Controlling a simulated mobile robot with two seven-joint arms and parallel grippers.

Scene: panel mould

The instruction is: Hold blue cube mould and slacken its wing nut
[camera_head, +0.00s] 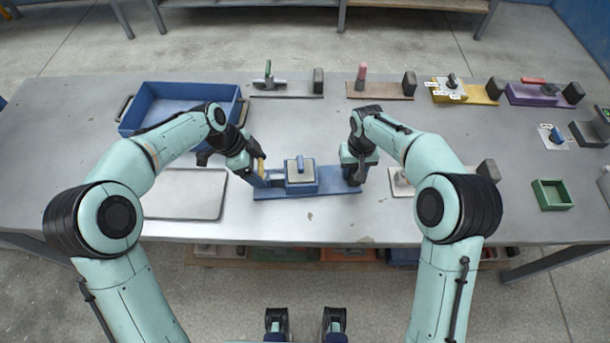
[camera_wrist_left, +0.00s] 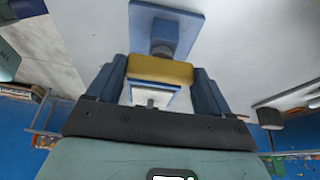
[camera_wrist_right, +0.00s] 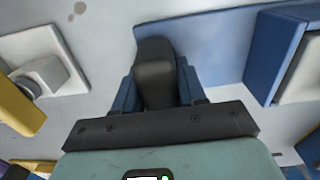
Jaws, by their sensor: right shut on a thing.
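The blue cube mould (camera_head: 301,178) stands on a blue base plate (camera_head: 332,188) at the table's front middle, with a pale lid and a blue handle on top. Its yellow wing nut (camera_head: 261,166) is at the left end. In the left wrist view the yellow wing nut (camera_wrist_left: 160,70) lies between the fingers of my left gripper (camera_wrist_left: 158,88), which look spread around it. My right gripper (camera_wrist_right: 158,92) is shut on the dark grey block (camera_wrist_right: 156,68) at the plate's right end. The grippers partly hide both ends in the head view.
A blue tray (camera_head: 132,120) stands at the back left, and a flat grey tray (camera_head: 180,216) lies left of the mould. Other moulds on plates line the back edge, including a yellow plate (camera_head: 482,98). A green box (camera_head: 541,203) is at the right.

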